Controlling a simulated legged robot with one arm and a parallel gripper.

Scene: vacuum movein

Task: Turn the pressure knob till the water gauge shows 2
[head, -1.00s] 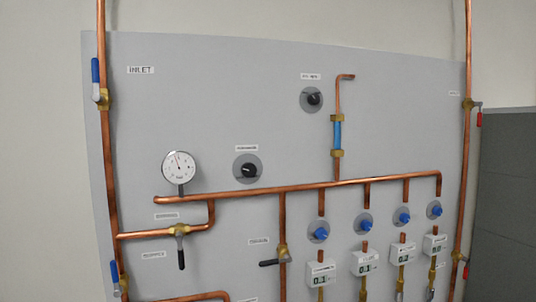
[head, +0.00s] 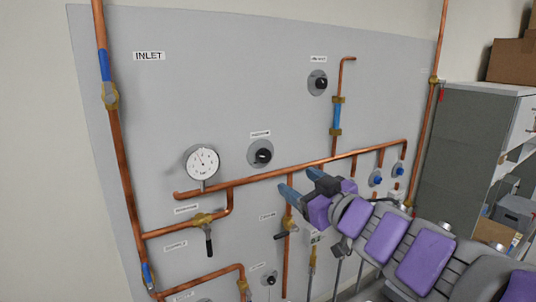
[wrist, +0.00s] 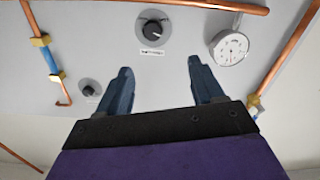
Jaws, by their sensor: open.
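The black pressure knob (head: 263,154) sits on a round grey plate on the panel, under a small blurred label. In the wrist view, the knob (wrist: 153,30) is near the top centre. The round white water gauge (head: 202,163) is left of the knob; its needle points up and left, and its numbers are too small to read. The gauge (wrist: 229,46) is at the upper right in the wrist view. My gripper (head: 297,181) is open and empty, with blue fingers. It is below and right of the knob in the head view, apart from it.
A copper pipe (head: 290,170) runs across the panel below the knob. Another black knob (head: 318,83) is higher and to the right. A valve with a black handle (head: 208,222) is below the gauge. A grey cabinet (head: 460,150) stands at the right.

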